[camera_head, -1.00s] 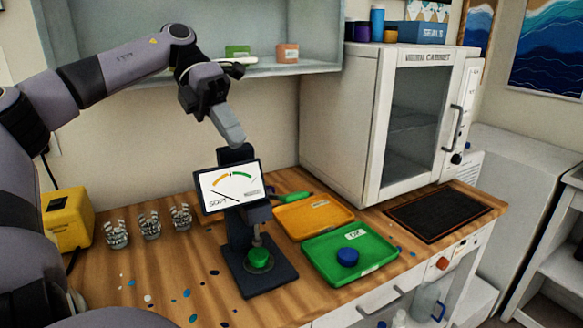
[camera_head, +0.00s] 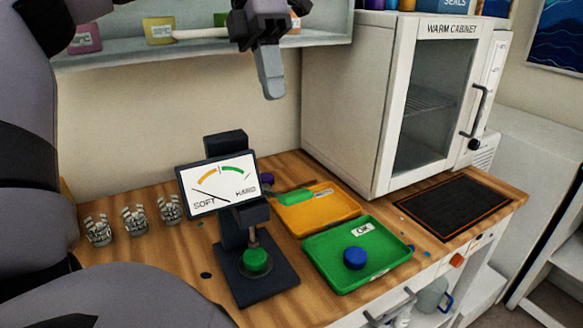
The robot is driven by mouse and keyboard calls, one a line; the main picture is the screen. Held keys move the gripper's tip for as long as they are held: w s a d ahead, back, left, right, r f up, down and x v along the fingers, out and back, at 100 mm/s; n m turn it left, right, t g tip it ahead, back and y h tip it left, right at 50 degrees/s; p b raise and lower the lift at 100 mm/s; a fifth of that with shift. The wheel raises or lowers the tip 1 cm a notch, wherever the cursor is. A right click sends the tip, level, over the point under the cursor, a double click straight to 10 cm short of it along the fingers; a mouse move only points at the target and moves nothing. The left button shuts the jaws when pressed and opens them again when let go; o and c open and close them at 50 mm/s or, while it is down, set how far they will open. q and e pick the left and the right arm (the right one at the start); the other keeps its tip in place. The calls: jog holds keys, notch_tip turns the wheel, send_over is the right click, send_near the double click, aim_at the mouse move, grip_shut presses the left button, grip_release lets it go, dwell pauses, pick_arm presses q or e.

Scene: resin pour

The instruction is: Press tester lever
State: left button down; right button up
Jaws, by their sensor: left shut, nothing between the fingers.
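The tester (camera_head: 232,222) is a dark stand on the wooden bench, with a tilted dial screen (camera_head: 218,186) marked SOFT and HARD. The needle lies toward the SOFT side. A green round piece (camera_head: 256,262) sits on its base under the plunger. I cannot clearly make out a lever; the dark top of the column (camera_head: 226,144) rises behind the screen. My left gripper (camera_head: 272,92) is shut and empty, pointing down, above and to the right of the tester, apart from it. My right gripper is not in view.
A green OK tray (camera_head: 325,246) holds a blue round piece (camera_head: 355,258). Behind it is an orange tray (camera_head: 340,207) with a green-handled tool. The warm cabinet (camera_head: 345,110) stands right. Small glass cups (camera_head: 134,220) stand left. A shelf (camera_head: 200,47) hangs above.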

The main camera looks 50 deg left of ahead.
aim_at(295, 194)
pick_arm(q)
jog(key=shift+d+f, duration=0.1)
jog(key=x, duration=1.3)
jog(key=shift+s+d+f, duration=0.1)
jog(key=shift+d+f, duration=0.05)
jog(key=shift+f, duration=0.2)
